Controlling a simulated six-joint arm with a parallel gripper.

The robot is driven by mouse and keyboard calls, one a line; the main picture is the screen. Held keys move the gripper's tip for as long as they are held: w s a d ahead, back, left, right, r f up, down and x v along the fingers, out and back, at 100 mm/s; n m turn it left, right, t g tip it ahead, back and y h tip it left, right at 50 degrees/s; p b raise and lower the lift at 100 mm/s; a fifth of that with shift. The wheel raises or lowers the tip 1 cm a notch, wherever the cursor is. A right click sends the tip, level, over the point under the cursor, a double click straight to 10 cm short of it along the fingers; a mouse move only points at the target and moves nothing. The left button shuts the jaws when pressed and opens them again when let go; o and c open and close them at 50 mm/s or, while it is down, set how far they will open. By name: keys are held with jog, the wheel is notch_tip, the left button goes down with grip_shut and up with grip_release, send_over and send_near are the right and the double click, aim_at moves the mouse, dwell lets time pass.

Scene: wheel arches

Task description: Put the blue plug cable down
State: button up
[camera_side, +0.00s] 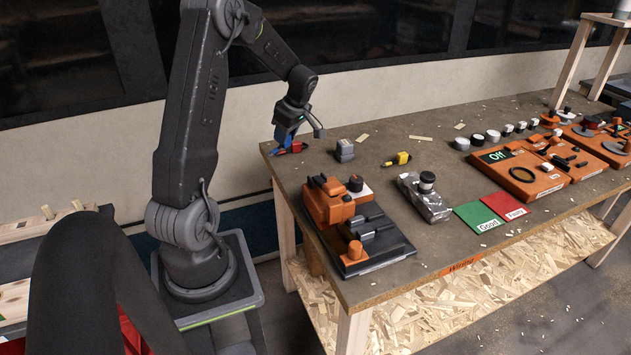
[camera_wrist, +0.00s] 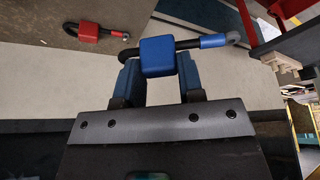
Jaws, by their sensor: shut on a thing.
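The blue plug cable (camera_wrist: 158,57) shows in the wrist view as a blue block with a short black cable and a blue end piece at its right. My gripper (camera_wrist: 160,72) is shut on the blue block, one finger at each side. In the side view my gripper (camera_side: 287,131) is at the left back corner of the workbench (camera_side: 400,245), pointing down. The blue plug there is small and partly hidden by the gripper. I cannot tell whether it touches the bench.
A red plug cable (camera_wrist: 88,31) lies on the bench, close to my gripper in the side view (camera_side: 296,147). A grey block (camera_side: 345,150) and a yellow plug (camera_side: 402,158) stand to the right. An orange and black fixture (camera_side: 345,215) is in front. Bare bench lies between them.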

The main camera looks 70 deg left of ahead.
jog(key=w+d+f, duration=0.1)
jog(key=w+f, duration=0.1)
jog(key=w+d+f+n, duration=0.1)
jog(key=w+f, duration=0.1)
jog(key=w, duration=0.1)
jog(key=w+d+f+n, duration=0.1)
jog(key=w+d+f, duration=0.1)
jog(key=w+f, duration=0.1)
jog(key=shift+d+g, duration=0.1)
jog(key=shift+g, duration=0.2)
jog(key=shift+f, duration=1.95)
jog(key=shift+f, duration=0.1)
jog(key=o, duration=0.9)
